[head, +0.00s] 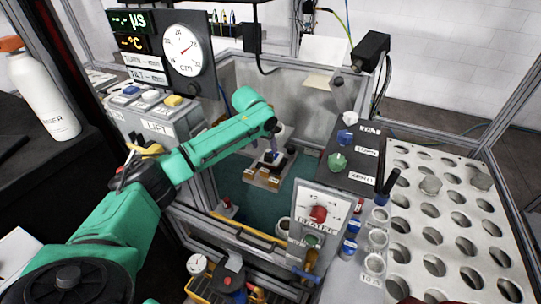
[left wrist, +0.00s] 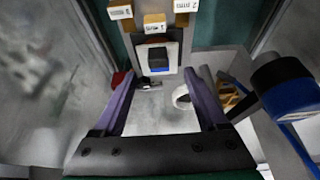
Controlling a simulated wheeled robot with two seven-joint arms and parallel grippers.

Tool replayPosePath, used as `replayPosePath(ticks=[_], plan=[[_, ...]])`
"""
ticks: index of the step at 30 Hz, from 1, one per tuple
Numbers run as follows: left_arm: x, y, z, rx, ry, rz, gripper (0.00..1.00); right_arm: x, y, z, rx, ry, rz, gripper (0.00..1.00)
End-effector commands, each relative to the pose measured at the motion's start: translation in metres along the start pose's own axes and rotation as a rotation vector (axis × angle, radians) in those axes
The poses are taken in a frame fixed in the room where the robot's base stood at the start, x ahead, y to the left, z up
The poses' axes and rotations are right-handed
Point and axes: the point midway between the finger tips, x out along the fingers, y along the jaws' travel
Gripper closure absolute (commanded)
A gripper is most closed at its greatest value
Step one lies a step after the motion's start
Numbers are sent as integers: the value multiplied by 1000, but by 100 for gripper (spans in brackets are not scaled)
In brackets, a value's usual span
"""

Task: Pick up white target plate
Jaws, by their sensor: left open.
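My left gripper (head: 272,155) reaches into the gantry frame's bay from the left, pointing down over a small labelled fixture (head: 262,178). In the left wrist view its two purple fingers (left wrist: 160,72) are apart, with nothing held between them. Just beyond the fingertips is a pale plate (left wrist: 174,52) around a dark blue-black block (left wrist: 158,60), with yellow and white labelled blocks above. This pale plate may be the white target plate; I cannot tell for certain. In the head view the gripper partly hides this area. My right gripper is not in view.
A grey box with a red knob (head: 318,213) and a dark switch panel (head: 352,155) stand right of the bay. A holed rack (head: 455,225) is at far right. A gauge panel (head: 183,50) rises behind my arm. A white bottle (head: 42,95) stands left.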

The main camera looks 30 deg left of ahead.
Motion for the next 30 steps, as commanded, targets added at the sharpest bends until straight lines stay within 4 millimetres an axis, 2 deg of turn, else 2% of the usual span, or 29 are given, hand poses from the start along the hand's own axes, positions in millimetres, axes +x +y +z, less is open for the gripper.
replayPosePath(ticks=[7, 10, 17, 19, 23, 24, 30], plan=[[36, 3, -2, 0, -1, -1, 25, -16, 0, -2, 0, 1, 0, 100], [54, 3, -1, 1, 1, 1, 25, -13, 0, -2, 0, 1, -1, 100], [59, 2, 0, 1, 2, 0, 25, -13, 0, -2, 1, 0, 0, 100], [59, 3, 0, 1, 2, 0, 44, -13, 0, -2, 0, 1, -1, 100], [58, 2, 0, 1, 2, 0, 94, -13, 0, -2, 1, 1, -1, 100], [58, 3, 0, 1, 2, 0, 100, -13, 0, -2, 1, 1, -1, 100], [58, 3, 0, 1, 2, 0, 100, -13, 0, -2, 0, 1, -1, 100]])
